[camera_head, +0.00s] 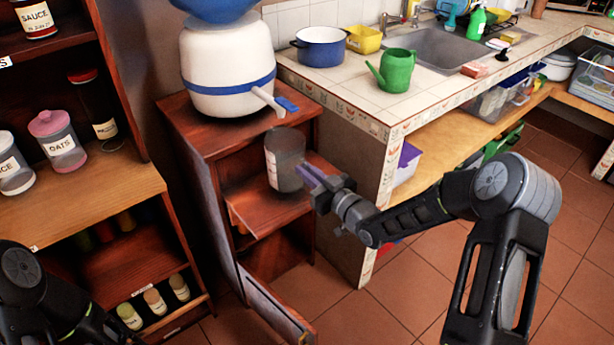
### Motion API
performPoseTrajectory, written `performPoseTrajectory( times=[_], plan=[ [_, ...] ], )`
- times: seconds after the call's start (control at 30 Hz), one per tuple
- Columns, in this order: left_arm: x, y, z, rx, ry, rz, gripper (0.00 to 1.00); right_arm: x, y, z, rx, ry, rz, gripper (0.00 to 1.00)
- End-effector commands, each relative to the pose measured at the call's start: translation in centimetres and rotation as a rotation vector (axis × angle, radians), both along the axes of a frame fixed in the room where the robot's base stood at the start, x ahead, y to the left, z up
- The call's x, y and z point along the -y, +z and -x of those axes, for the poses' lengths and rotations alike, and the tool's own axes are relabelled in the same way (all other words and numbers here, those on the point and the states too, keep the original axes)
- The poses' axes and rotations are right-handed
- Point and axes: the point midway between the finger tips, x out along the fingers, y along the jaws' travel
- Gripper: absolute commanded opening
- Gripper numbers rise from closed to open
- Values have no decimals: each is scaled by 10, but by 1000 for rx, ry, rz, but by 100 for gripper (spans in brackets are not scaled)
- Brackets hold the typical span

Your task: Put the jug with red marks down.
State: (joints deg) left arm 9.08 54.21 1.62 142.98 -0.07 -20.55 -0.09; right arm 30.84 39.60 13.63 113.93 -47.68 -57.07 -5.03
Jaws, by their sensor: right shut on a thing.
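A grey, see-through jug (284,160) is upright near the middle of the camera_head view, in front of the small wooden cabinet's open shelf. My right gripper (312,178) reaches in from the right and is shut on the jug's right side. The jug overlaps the shelf board (258,212) in the picture; I cannot tell whether it touches it. Part of my left arm shows at the bottom left, but its gripper is out of view.
A white water dispenser (225,65) with a blue band and tap stands on the cabinet top (192,122). The cabinet door (268,305) hangs open below. A tiled counter (340,88) at the right holds a green watering can (394,70) and blue pot (320,47). Shelves with jars stand left.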

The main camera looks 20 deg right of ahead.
Motion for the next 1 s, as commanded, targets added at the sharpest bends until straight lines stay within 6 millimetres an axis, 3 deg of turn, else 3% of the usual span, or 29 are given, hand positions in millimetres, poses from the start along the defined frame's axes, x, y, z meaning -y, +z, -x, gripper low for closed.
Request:
performPoseTrajectory(
  times=[0.13, 0.57, 0.6, 0.8, 1.0],
  plan=[
    [0, 2, 0, 0, 0, 0, 33, 0, -17, 0, 2, 0, 0, 0],
    [0, -4, 0, 0, 0, 0, 33, 0, -23, 0, 4, 0, 1, 0],
    [0, -3, 0, 0, 0, 0, 33, 0, -22, 0, 3, 0, 1, 13],
    [0, -2, 0, 0, 0, 0, 33, 0, -22, 0, 3, 0, 1, 29],
    [0, -2, 0, 0, 0, 0, 33, 0, -22, 0, 2, 0, 0, 32]
  ],
)
